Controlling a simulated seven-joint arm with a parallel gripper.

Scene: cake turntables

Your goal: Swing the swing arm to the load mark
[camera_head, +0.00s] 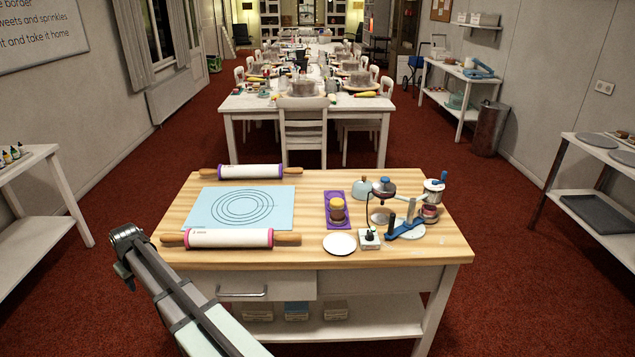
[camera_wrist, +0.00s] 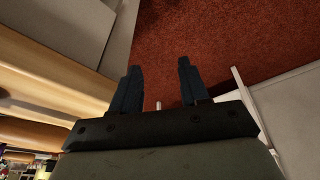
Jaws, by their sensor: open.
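The swing arm device (camera_head: 408,226) stands at the right of the wooden table, with a blue base and a pale post. A dark round-topped part (camera_head: 384,187) is on its left side and a white and blue part (camera_head: 433,188) on its right. A dark upright handle (camera_head: 390,224) stands at its front left. I cannot make out the load mark at this size. My gripper (camera_wrist: 158,62) is open and empty in the wrist view, its two dark fingers apart over the red floor beside the table. The head view shows my arm at lower left, away from the device.
The front right corner is clear.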

